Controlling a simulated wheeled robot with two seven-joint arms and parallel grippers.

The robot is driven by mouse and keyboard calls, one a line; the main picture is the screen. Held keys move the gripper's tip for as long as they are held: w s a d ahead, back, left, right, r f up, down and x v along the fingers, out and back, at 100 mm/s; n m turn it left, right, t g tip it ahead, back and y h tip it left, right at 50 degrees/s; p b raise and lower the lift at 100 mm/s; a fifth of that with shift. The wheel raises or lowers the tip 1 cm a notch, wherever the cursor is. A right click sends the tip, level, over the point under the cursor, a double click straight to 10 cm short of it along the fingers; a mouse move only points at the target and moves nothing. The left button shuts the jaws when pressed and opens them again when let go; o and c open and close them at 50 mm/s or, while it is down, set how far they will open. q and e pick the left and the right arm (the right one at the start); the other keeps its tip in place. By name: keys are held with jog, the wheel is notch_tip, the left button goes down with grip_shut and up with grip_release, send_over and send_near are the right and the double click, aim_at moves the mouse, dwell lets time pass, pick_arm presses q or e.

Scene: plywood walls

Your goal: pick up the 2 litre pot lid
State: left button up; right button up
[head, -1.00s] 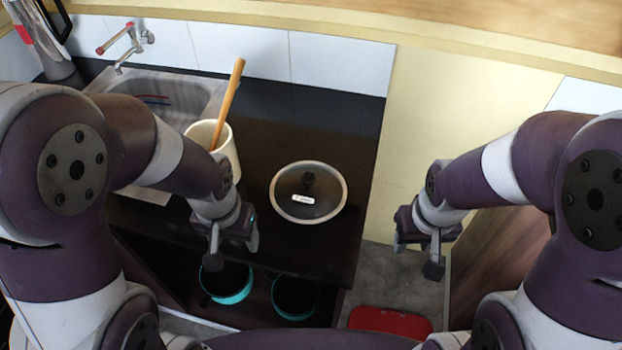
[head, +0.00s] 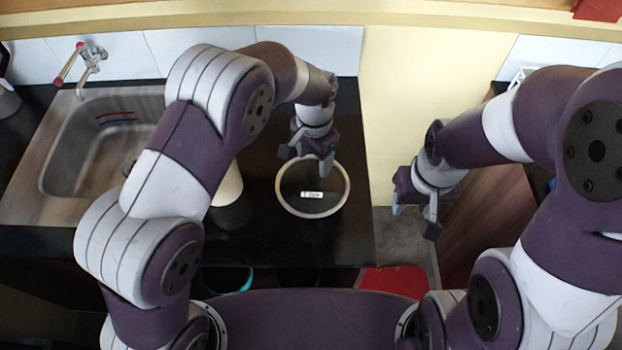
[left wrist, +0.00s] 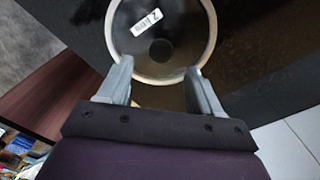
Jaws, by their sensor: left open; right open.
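The pot lid (head: 300,208) is a dark disc with a pale rim and a small white label, lying on the black counter. In the left wrist view the lid (left wrist: 184,45) shows its label and a dark round knob. My left gripper (head: 315,174) is over the far part of the lid and hides its knob in the head view. In the left wrist view the left gripper (left wrist: 158,78) has its two fingers apart, with nothing between them but the lid beyond. My right gripper (head: 414,216) is open and empty, right of the counter.
A sink (head: 75,150) is at the left of the counter. A white container (head: 228,188) stands left of the lid, partly hidden by my left arm. Teal-rimmed pots (head: 228,280) sit below the counter. A red object (head: 390,281) lies on the floor.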

aim_at(313, 173)
pick_arm(q)
jog(key=f, duration=0.2)
jog(key=f+p, duration=0.1)
jog(key=f, duration=0.1)
jog(key=shift+s+a+p, duration=0.15)
jog(key=shift+s+p, duration=0.05)
jog(key=shift+p, duration=0.1)
jog(key=shift+f, duration=0.35)
jog(key=shift+w, duration=0.1)
jog(key=shift+a, duration=0.1)
jog(key=c, duration=1)
grip_shut()
